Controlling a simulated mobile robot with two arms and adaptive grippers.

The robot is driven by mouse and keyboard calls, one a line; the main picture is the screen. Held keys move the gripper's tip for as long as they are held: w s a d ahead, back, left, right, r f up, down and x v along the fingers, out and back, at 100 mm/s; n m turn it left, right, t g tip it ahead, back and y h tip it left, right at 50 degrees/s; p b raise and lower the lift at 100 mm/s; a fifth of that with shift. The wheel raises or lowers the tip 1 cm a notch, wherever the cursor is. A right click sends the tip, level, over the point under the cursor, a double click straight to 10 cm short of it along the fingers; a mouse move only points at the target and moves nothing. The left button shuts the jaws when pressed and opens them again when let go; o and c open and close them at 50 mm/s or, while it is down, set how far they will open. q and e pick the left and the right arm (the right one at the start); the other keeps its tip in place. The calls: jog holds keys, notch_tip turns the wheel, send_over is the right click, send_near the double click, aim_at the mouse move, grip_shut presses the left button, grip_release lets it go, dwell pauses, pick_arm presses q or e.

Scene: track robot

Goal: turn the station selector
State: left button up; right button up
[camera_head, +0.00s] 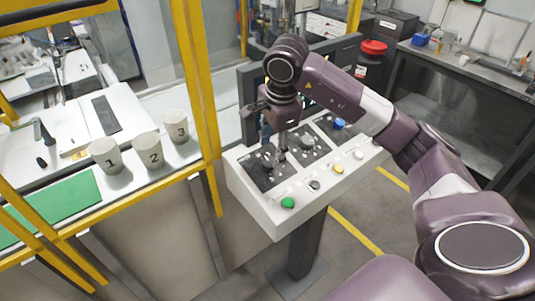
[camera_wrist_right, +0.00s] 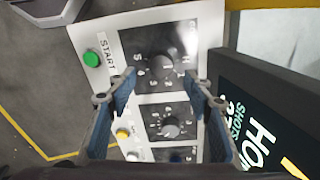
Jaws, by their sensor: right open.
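The control console (camera_head: 262,222) has a white sloped top with black dial plates. In the right wrist view, a dial knob (camera_wrist_right: 163,66) sits on the plate nearest the green START button, with numbers and an H around it. It looks like the station selector. A second knob (camera_wrist_right: 170,128) sits on the neighbouring plate. My right gripper (camera_head: 274,153) hangs over the first plate, fingers pointing down. In the wrist view its fingertips (camera_wrist_right: 158,82) are apart, framing the first knob from both sides; I see no contact. The gap to the knob is hard to judge. My left gripper is not in view.
The green START button (camera_head: 288,203) and yellow button (camera_head: 338,169) line the console's front edge. A dark screen (camera_wrist_right: 262,125) stands behind the dials. Numbered cups (camera_head: 148,151) stand left, behind a yellow frame (camera_head: 203,85). A workbench (camera_head: 470,67) stands at the right.

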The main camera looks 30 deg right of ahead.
aim_at(269, 161)
jog(key=p+x, duration=0.1)
jog(key=x, duration=0.3)
jog(key=shift+w+f, duration=0.25)
jog(key=shift+f, duration=0.3)
jog(key=c, duration=1.2)
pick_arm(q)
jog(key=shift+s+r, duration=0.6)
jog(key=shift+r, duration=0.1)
pick_arm(e)
jog(key=shift+o, duration=0.2)
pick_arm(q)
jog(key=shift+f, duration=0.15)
